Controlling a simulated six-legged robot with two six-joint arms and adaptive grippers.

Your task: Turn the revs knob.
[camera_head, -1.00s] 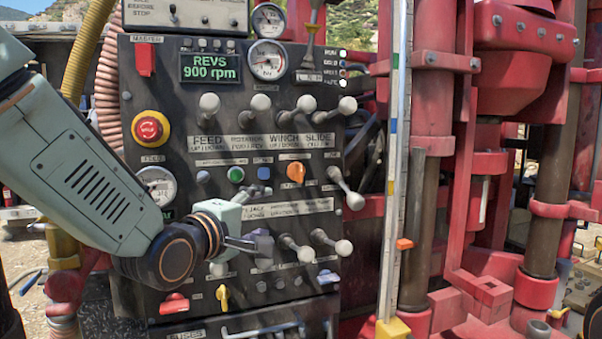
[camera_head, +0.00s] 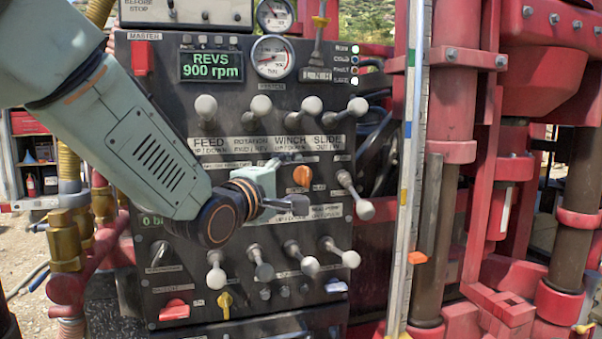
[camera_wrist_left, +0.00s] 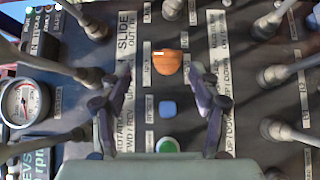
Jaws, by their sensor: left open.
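The orange knob (camera_head: 302,175), which I take for the revs knob, sits on the dark control panel (camera_head: 330,230); its small label is unreadable. My left gripper (camera_head: 290,186) is open and empty, just left of the knob in the head view. In the left wrist view the orange knob (camera_wrist_left: 168,62) appears between the two spread fingertips (camera_wrist_left: 161,74), slightly beyond them. I see no contact with it. The display (camera_head: 210,66) reads REVS 900 rpm. My right gripper is out of view.
White-balled levers (camera_head: 312,105) stand above the knob, and another lever (camera_head: 355,195) is close to its right. More levers (camera_head: 300,258) stick out below. A blue button (camera_wrist_left: 167,108) and a green button (camera_wrist_left: 168,145) lie near the fingers. A yellow knob (camera_head: 224,302) is lower down.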

